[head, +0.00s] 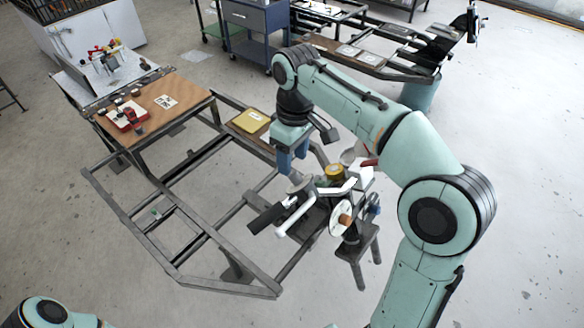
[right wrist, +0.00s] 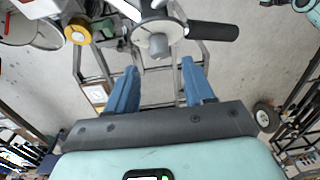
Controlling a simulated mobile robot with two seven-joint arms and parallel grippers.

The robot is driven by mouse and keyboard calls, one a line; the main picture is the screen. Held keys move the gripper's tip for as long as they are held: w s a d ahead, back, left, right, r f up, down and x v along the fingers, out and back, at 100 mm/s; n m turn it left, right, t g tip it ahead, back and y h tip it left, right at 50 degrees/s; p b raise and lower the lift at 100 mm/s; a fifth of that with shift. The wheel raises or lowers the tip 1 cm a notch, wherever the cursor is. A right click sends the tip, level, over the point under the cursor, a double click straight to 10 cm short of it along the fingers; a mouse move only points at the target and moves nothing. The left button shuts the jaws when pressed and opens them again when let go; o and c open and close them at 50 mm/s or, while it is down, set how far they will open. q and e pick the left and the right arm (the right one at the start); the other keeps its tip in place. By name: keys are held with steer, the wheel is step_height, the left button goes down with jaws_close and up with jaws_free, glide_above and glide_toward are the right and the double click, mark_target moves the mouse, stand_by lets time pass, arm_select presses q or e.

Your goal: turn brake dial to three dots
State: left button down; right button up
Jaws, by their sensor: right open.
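A pale round dial with a grey knob (right wrist: 158,46) shows at the top middle of the right wrist view. It may be the brake dial; no dots can be read on it. In the head view a grey disc (head: 299,185) lies just below my right gripper (head: 291,160), on the workstation. My right gripper is open and empty, its two blue fingers (right wrist: 155,92) apart, with the dial beyond the gap between them. It appears apart from the dial. My left gripper is out of view; only part of my left arm shows at the lower left.
A black handle (right wrist: 212,31) extends beside the dial. A yellow round part (head: 334,171) and a white disc with an orange-brown hub (head: 342,217) are close by. A dark metal frame (head: 180,280) stands to the left. Open floor lies in front.

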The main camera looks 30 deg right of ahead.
mark_target(292, 174)
steer(key=f, duration=0.4)
steer(key=shift+s+a+f+b, duration=0.1)
steer(key=shift+s+f+b, duration=0.1)
steer(key=shift+b, duration=0.1)
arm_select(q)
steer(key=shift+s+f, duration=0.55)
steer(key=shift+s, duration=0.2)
arm_select(e)
steer(key=shift+w, duration=0.1)
steer(key=shift+c, duration=0.7)
jaws_close()
